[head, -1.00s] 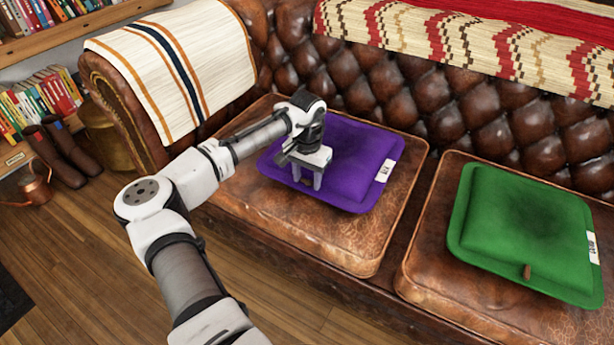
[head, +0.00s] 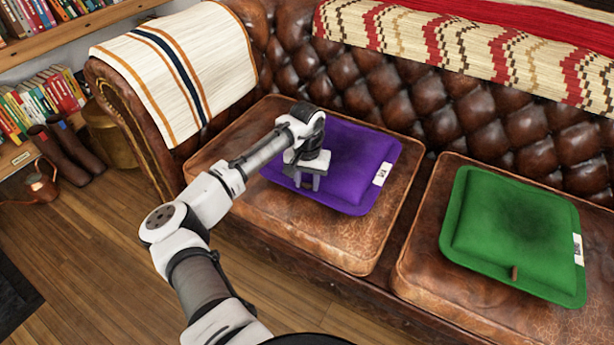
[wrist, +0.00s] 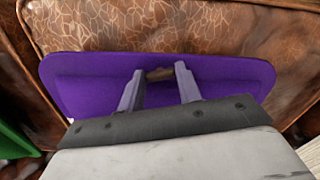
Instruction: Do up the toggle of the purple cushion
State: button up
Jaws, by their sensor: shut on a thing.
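The purple cushion (head: 358,165) lies on the left leather seat, with a white label on its right edge. It fills the middle of the wrist view (wrist: 88,88). My gripper (head: 308,184) is pointed down at the cushion's front edge. In the wrist view its two fingers (wrist: 160,80) stand on either side of a small brown toggle (wrist: 160,74) at the cushion's edge and are shut on it. The head view mostly hides the toggle behind the gripper. I cannot tell how the toggle sits against its loop.
A green cushion (head: 505,225) with its own brown toggle (head: 514,272) lies on the right seat (head: 420,260). The tufted sofa back (head: 400,95) rises behind. A striped throw (head: 165,65) covers the left armrest. Boots (head: 65,155) and a copper can (head: 40,183) stand on the floor.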

jog(key=o, duration=1)
jog(key=shift+f+b, duration=0.15)
jog(key=shift+b, duration=0.35)
